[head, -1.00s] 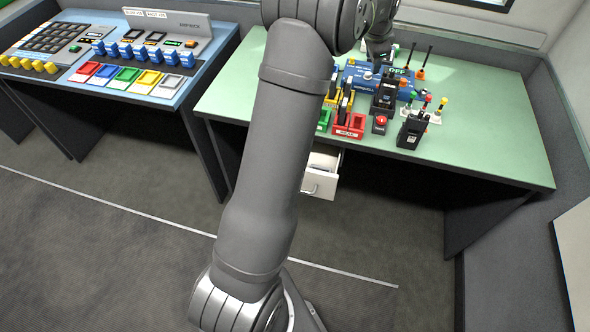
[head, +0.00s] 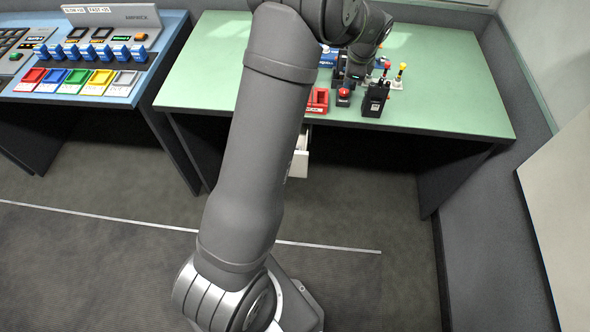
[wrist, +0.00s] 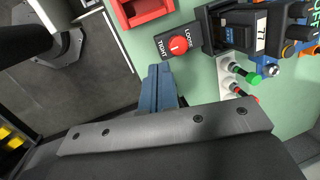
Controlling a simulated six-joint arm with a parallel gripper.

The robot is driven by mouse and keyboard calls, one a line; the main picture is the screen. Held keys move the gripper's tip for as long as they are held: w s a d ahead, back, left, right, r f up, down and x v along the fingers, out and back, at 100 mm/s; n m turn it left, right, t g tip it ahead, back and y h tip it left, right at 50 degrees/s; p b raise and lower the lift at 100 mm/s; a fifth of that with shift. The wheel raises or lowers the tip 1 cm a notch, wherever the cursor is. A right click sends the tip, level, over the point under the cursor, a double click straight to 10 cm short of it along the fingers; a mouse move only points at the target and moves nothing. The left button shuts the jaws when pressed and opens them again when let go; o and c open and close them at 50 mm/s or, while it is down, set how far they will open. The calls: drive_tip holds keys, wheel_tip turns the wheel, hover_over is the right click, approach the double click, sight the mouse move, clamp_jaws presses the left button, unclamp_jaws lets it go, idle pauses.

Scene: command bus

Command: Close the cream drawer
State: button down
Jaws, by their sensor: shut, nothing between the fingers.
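The cream drawer (head: 299,163) stands open under the front edge of the green desk in the head view. My arm covers its left part, and its handle is hidden. In the wrist view, a pale edge (wrist: 88,4) at the top left may be part of the drawer, but I cannot be sure. My gripper (wrist: 166,84) shows blue fingers, shut and empty, over the green desk top near its edge. It is beside the red knob marked TIGHT and LOOSE. In the head view the fingers are hidden behind my arm. The gripper is apart from the drawer front.
The green desk (head: 440,105) carries a red tray (head: 318,101), a red knob (head: 343,93), a black device (head: 375,100) and small coloured lever knobs. A blue console (head: 150,75) stands at the left. The floor before the drawer is open, apart from my arm.

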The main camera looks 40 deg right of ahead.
sight(300, 174)
drive_tip(key=s+a+f+m+t+y, duration=0.3)
drive_tip(key=s+a+f+m+y, duration=0.2)
drive_tip(key=s+a+f+m, duration=0.7)
drive_tip(key=s+a+f+m+t+h, duration=0.4)
drive_tip(key=s+a+f+m+t, duration=0.2)
drive_tip(key=a+f+m+t, duration=0.7)
drive_tip(key=shift+m+g, duration=0.4)
drive_tip(key=shift+m, duration=0.2)
drive_tip(key=shift+w+d+r, duration=0.35)
drive_tip(key=shift+w+d, duration=0.25)
drive_tip(key=shift+w, duration=1.5)
drive_tip(key=shift+w+d+r, duration=0.3)
drive_tip(key=shift+w+d, duration=0.3)
drive_tip(key=shift+w, duration=1.55)
drive_tip(key=shift+w+d+r, duration=0.35)
drive_tip(key=shift+w+d, duration=0.25)
drive_tip(key=shift+w, duration=1.5)
